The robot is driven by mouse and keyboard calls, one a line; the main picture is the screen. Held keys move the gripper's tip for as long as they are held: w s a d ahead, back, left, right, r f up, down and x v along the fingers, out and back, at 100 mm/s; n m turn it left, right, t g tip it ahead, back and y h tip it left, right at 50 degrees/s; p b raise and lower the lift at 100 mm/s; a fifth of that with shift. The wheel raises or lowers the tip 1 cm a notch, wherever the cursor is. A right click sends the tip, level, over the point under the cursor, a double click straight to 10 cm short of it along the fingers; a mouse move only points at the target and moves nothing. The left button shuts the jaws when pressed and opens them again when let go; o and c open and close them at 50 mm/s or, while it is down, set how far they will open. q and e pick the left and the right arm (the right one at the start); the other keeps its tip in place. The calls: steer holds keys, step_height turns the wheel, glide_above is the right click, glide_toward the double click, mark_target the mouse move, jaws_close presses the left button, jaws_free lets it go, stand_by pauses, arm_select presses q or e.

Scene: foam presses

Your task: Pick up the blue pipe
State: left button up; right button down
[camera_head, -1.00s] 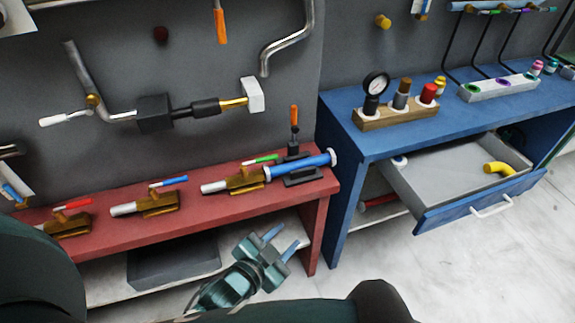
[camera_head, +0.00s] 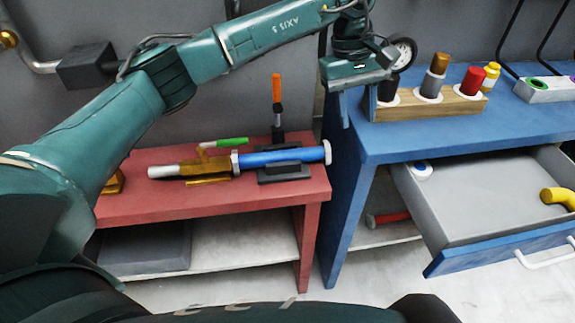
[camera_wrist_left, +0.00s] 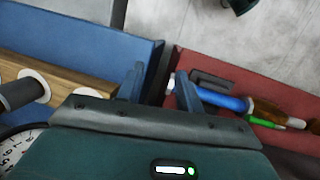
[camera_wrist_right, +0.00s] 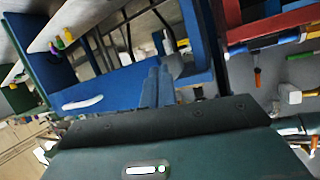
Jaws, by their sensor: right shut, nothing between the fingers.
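The blue pipe (camera_head: 285,156) lies horizontally on a black clamp stand at the right end of the red bench, its left end at a brass valve with a green handle (camera_head: 232,142). A white ring caps its right end. My left gripper (camera_head: 357,104) is above and to the right of the pipe, near the gap between the benches, apart from it. In the left wrist view, my left gripper (camera_wrist_left: 158,88) is open and empty, with the blue pipe (camera_wrist_left: 218,98) right of the fingers. My right gripper (camera_wrist_right: 158,86) is shut and empty, seen only in its wrist view.
The blue workbench (camera_head: 400,140) stands right of the red bench (camera_head: 130,208). A wooden block (camera_head: 430,103) with a gauge and several coloured cylinders sits close to my left gripper. An open drawer (camera_head: 490,200) holds a yellow elbow (camera_head: 558,197). An orange-handled clamp (camera_head: 277,90) rises behind the pipe.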

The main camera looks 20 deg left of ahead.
arm_select(q)
steer(key=w+a+r+t+y+b, duration=0.1)
steer(key=w+a+y, duration=0.2)
steer(key=a, duration=0.3)
glide_above(327, 144)
steer(key=shift+m, duration=0.3)
step_height(327, 144, down, 6)
steer(key=shift+s+f+b, duration=0.15)
steer(key=shift+f+b, duration=0.05)
steer(key=shift+b, duration=0.1)
steer(key=shift+f, duration=2.9)
steer(key=shift+c, duration=0.6)
jaws_close()
steer(key=shift+r, duration=0.1)
